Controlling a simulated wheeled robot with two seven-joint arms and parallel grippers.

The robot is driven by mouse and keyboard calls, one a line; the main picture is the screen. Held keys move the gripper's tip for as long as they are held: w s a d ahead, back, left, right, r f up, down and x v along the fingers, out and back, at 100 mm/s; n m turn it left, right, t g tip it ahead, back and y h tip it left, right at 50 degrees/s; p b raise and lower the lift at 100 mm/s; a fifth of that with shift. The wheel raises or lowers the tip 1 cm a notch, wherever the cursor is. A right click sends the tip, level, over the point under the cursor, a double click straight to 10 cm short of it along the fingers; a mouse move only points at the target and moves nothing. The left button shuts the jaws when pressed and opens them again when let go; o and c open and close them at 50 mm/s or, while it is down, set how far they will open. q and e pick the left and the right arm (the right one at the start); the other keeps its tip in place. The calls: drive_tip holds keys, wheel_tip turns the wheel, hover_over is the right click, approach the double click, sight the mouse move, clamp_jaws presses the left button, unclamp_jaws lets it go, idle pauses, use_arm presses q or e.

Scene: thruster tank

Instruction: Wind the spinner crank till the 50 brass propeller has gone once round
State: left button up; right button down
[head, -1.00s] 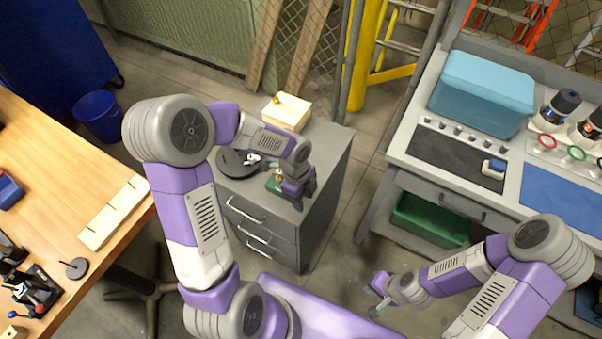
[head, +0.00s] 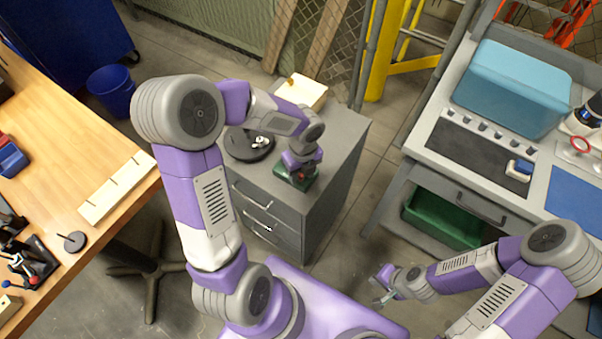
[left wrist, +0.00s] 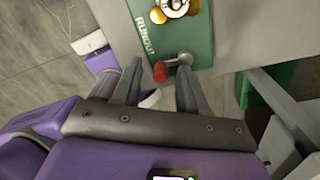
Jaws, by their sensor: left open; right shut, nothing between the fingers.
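The spinner is a green box (head: 296,179) marked RUNOUT on top of the grey cabinet; it also fills the upper middle of the left wrist view (left wrist: 200,40). Its crank has a red knob (left wrist: 160,71) on a grey arm (left wrist: 181,61). A brass propeller (left wrist: 176,7) sits on the box, partly cut off by the top edge; in the head view my arm hides it. My left gripper (head: 300,170) is over the box, open, its fingers (left wrist: 160,85) on either side of the knob, apart from it. My right gripper (head: 380,285) is shut and empty, in the air at lower right.
On the cabinet (head: 345,135) are a black round plate (head: 240,150) with a silvery piece and a pale wooden block (head: 308,93) with a brass piece. A wooden bench (head: 70,150) stands left, a grey workstation with a teal bin (head: 510,85) right.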

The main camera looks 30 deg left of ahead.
use_arm(q)
clamp_jaws()
